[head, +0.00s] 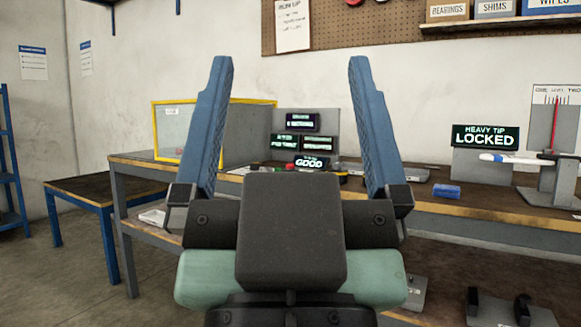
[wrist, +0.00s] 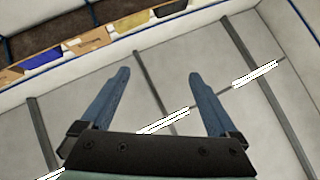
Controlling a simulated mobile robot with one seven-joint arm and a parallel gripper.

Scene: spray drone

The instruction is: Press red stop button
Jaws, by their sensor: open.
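My gripper (head: 291,62) is raised in front of the head camera, its two blue fingers wide apart and pointing up, with nothing between them. In the wrist view my gripper (wrist: 177,64) is also open and empty. A small red spot (head: 290,167) shows on the workbench beyond my gripper, just left of the "GOOD" display (head: 312,162). It may be the red stop button, but it is too small and partly hidden to be sure. The gripper is well apart from it, nearer the camera. No red button shows in the wrist view.
The workbench (head: 458,208) runs across behind my gripper. On it stand a yellow-framed case (head: 172,131), a "HEAVY TIP LOCKED" sign (head: 485,136), a blue block (head: 446,190) and a grey stand (head: 557,150). A lower table (head: 95,187) is at left. Floor at left is clear.

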